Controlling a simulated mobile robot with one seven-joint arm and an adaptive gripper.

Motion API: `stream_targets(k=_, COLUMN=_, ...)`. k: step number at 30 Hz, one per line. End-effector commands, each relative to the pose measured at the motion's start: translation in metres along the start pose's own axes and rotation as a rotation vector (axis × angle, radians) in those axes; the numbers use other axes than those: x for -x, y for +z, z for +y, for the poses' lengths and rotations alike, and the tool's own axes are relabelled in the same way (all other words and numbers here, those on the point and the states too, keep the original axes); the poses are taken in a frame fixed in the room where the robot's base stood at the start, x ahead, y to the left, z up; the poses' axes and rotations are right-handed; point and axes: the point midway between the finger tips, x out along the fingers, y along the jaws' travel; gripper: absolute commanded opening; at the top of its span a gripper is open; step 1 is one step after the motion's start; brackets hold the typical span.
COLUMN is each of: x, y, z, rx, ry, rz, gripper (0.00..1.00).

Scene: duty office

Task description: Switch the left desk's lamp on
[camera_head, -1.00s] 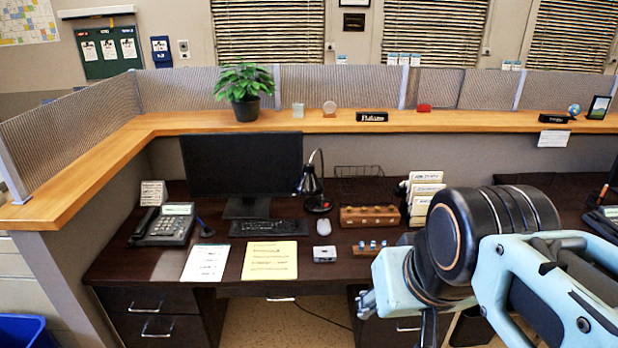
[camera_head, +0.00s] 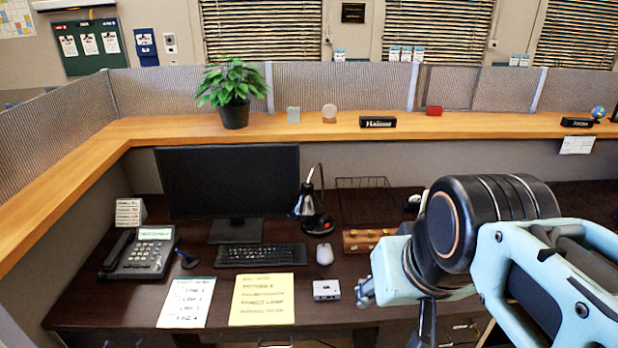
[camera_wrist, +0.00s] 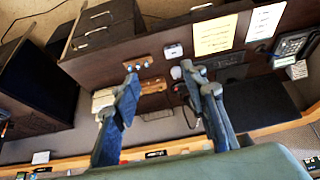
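The black desk lamp (camera_head: 308,201) stands upright on the left desk, right of the monitor, with a curved neck and its head tipped down to the left. Its round base (camera_head: 316,225) carries a small red button (camera_head: 325,226). The lamp shows no visible glow. My gripper (camera_head: 366,291) is in front of the lamp and to its right, apart from it, seen side-on. In the wrist view my gripper (camera_wrist: 163,76) has its two fingers spread with nothing held between them. There the lamp is mostly hidden behind the right finger.
The monitor (camera_head: 230,182), keyboard (camera_head: 261,255), mouse (camera_head: 324,256), white box (camera_head: 326,290), yellow sheet (camera_head: 262,299) and phone (camera_head: 140,252) lie around the lamp. A wooden block (camera_head: 366,240) and wire tray (camera_head: 367,199) are to its right. A raised wooden ledge (camera_head: 290,131) runs behind.

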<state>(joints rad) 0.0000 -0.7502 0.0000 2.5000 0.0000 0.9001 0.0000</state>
Motion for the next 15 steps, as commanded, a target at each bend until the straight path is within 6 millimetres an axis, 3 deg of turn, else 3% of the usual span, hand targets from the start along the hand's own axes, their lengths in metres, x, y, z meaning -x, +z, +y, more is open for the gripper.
stream_targets(k=2, x=0.0000, y=0.0000, z=0.0000, rx=0.000, ry=0.000, rz=0.000, gripper=0.40)
stream_targets(k=12, x=0.0000, y=0.0000, z=0.0000, rx=0.000, ry=0.000, rz=0.000, gripper=0.03)
stream_targets(k=15, x=0.0000, y=0.0000, z=0.0000, rx=0.000, ry=0.000, rz=0.000, gripper=0.00)
